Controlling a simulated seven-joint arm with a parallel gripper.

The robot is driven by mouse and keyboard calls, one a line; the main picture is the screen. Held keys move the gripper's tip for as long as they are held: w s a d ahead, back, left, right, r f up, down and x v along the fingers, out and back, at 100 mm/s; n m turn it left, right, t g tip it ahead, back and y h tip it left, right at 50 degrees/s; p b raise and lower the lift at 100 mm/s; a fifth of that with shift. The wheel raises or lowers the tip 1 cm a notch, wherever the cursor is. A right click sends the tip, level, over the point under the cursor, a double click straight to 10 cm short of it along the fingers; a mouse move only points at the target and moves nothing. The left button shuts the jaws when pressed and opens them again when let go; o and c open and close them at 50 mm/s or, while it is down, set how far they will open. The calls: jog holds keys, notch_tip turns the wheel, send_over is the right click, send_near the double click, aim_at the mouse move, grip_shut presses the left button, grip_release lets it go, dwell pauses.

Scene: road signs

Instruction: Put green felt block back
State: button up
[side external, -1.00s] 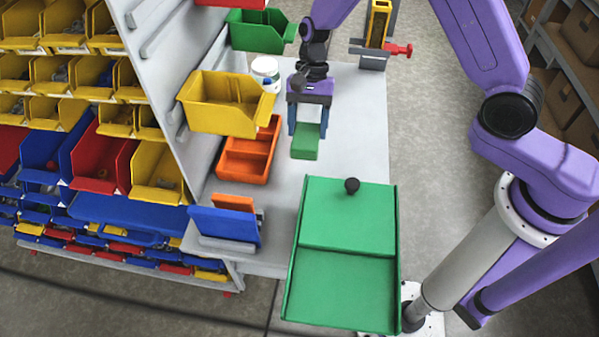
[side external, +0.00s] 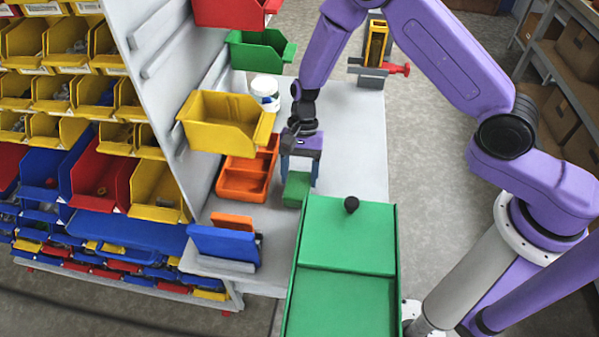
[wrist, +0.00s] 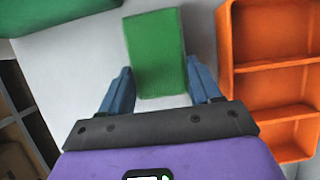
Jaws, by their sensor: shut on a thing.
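The green felt block (side external: 297,188) is a small green box shape between the blue fingers of my gripper (side external: 299,170). In the wrist view the block (wrist: 156,50) extends out past the blue fingertips of my gripper (wrist: 160,85). My gripper is shut on the block. In the side view the block is just beyond the far left corner of the green tray (side external: 345,300). I cannot tell whether the block touches the table.
A compartmented orange tray (side external: 243,180) lies left of my gripper, under a yellow bin (side external: 220,125). Blue and orange panels (side external: 222,246) stand at the front left. A white jar (side external: 265,92) is behind. A black knob (side external: 351,204) sits on the green tray. The table's right side is clear.

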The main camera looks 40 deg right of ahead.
jog(key=shift+f, duration=0.1)
jog(key=o, duration=1)
jog(key=v, duration=1.1)
jog(key=s+r+n+h, duration=0.1)
jog(key=s+r+n, duration=0.4)
jog(key=r, duration=0.1)
jog(key=s+d+r+n+t, duration=0.1)
jog(key=s+d+n, duration=0.3)
jog(key=s, duration=0.4)
jog(key=s+d+r+n+t+h, duration=0.1)
jog(key=s+d+r+n, duration=0.2)
jog(key=s+n, duration=0.4)
jog(key=s+d+r+n+t, duration=0.1)
jog(key=s+d+r+n, duration=0.1)
jog(key=s+d+n, duration=0.3)
jog(key=shift+s+d+r+n+h, duration=0.1)
jog(key=shift+s+h, duration=0.05)
jog(key=shift+s, duration=0.55)
jog(key=shift+s+d+r+n+h, duration=0.1)
jog(key=shift+s+r, duration=0.05)
jog(key=shift+s, duration=0.55)
jog(key=shift+s+d+r+n+h, duration=0.1)
jog(key=shift+s+h, duration=0.05)
jog(key=shift+s, duration=0.55)
